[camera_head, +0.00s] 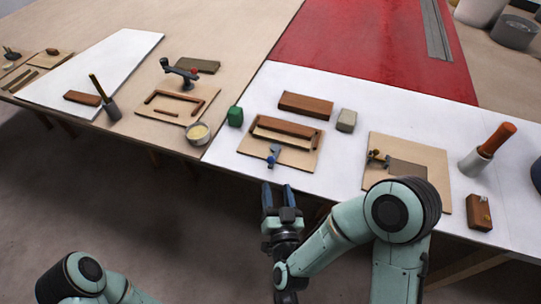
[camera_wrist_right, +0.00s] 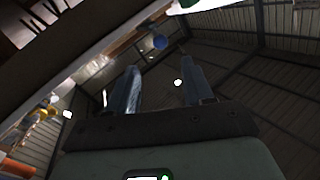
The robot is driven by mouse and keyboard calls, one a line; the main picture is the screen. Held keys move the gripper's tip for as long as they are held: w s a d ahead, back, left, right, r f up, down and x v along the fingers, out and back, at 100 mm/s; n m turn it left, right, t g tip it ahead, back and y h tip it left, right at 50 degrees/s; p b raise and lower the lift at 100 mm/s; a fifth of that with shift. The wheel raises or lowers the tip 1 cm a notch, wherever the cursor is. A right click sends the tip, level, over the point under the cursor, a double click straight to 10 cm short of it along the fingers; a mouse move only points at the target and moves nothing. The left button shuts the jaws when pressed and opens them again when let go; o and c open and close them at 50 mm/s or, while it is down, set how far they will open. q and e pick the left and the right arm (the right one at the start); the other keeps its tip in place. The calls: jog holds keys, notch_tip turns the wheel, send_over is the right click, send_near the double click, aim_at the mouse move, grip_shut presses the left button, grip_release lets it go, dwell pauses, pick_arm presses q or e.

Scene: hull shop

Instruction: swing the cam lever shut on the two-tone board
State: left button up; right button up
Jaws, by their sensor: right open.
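Three boards carry small fittings. The middle board (camera_head: 301,160) bears a brown wooden frame and a blue lever clamp (camera_head: 274,155) at its front edge. The right board (camera_head: 436,160) is light tan with a darker brown panel (camera_head: 408,170) and a brass-coloured clamp (camera_head: 377,157). I cannot tell for sure which is called two-tone. My right gripper (camera_head: 278,187) is open and empty, just in front of the blue clamp. In the wrist view a blue knob (camera_wrist_right: 160,41) shows beyond the fingers (camera_wrist_right: 160,85).
A red-handled tool (camera_head: 490,145) and a wooden block (camera_head: 479,212) are at right. My right arm partly covers the right board.

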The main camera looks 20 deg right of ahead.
aim_at(273, 152)
pick_arm(q)
jog(key=w+a+f+t+y+b, duration=0.1)
jog(key=w+a+f+t+b, duration=0.1)
jog(key=w, duration=0.4)
notch_tip(273, 152, down, 3)
jog(key=shift+a+r+b, duration=0.15)
jog(key=shift+a+b, duration=0.45)
jog(key=shift+b, duration=0.35)
pick_arm(e)
jog(key=w, duration=0.4)
jog(key=w+d, duration=0.1)
jog(key=w, duration=0.8)
jog(key=shift+d, duration=0.3)
pick_arm(q)
jog(key=shift+w, duration=0.1)
pick_arm(e)
grip_shut()
